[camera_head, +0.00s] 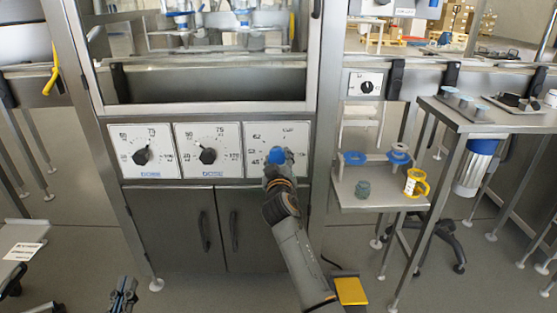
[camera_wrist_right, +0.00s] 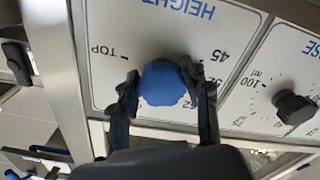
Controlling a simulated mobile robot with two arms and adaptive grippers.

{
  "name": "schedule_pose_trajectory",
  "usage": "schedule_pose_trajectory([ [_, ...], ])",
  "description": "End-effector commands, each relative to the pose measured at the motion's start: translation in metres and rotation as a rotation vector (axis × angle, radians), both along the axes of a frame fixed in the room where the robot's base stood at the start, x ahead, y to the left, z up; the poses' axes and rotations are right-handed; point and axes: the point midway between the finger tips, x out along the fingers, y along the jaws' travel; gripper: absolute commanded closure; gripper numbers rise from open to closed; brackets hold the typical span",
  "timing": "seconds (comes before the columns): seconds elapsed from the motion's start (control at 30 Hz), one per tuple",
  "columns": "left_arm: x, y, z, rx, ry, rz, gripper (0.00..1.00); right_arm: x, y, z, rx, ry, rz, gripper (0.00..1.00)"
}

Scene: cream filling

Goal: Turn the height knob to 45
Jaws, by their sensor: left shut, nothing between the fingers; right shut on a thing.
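The blue height knob (camera_head: 277,155) sits on the rightmost white dial panel (camera_head: 298,137) of the steel machine. My right gripper (camera_head: 277,168) reaches up to it from below and is shut on it. In the right wrist view the fingers (camera_wrist_right: 160,76) clasp the blue knob (camera_wrist_right: 163,86) from both sides. There the HEIGHT label appears upside down, with TOP left of the knob and 45 to the upper right. The knob's pointer cannot be made out. My left gripper (camera_head: 122,293) is shut and empty, low at the bottom left, away from the panels.
Two black dose knobs (camera_head: 141,156) (camera_head: 208,156) sit on panels to the left. Cabinet doors (camera_head: 222,230) lie below. Open floor lies in front.

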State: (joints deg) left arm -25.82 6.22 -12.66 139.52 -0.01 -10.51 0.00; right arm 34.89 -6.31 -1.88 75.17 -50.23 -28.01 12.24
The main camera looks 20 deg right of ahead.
Motion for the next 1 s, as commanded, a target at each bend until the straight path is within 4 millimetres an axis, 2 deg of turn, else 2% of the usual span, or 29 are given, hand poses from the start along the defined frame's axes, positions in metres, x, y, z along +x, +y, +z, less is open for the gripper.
schedule_pose_trajectory([
  [0.07,0.000,0.000,0.000,0.000,0.000,0.000,1.00,0.000,0.000,0.002,0.000,-0.005,0.000,0.85],
  [0.1,0.000,0.000,0.000,0.000,-0.001,0.000,1.00,0.000,0.000,0.002,0.000,-0.004,0.001,0.49],
  [0.2,0.000,0.000,0.000,0.000,-0.001,0.000,1.00,0.000,0.000,0.002,0.000,-0.003,0.001,0.30],
  [0.63,0.000,0.000,0.001,-0.001,-0.003,-0.001,1.00,-0.005,0.002,0.000,0.003,-0.002,0.001,0.30],
  [1.0,0.000,0.000,0.001,0.000,-0.002,-0.001,1.00,-0.053,0.016,0.000,0.003,-0.001,0.001,0.30],
])
